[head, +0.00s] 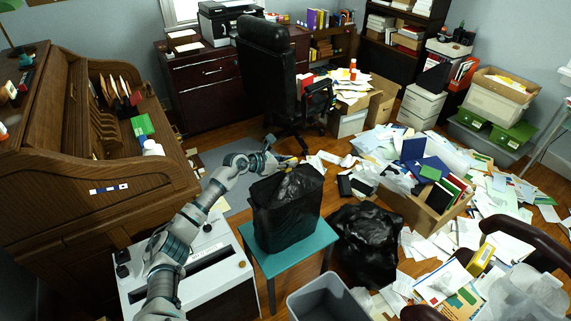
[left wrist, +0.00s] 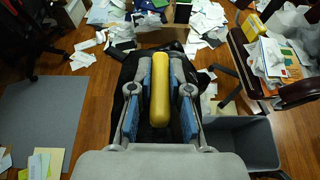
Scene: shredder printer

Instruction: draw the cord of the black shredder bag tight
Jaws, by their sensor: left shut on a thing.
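The black shredder bag (head: 286,212) stands upright on a small teal table (head: 283,262). Its crumpled top is gathered inward. My left gripper (head: 291,162) is just behind the bag's top edge. In the left wrist view its blue-padded fingers (left wrist: 160,95) are shut on a yellow rounded bar (left wrist: 178,85), with the dark bag (left wrist: 127,75) beneath and around them. I cannot make out the cord itself or how the bar joins it. My right gripper is not in view.
The shredder (head: 190,272) stands left of the table. Another black bag (head: 368,243) lies on the floor to the right. A grey bin (head: 326,299) is in front. Papers and a full cardboard box (head: 418,211) crowd the right floor. An office chair (head: 268,75) stands behind.

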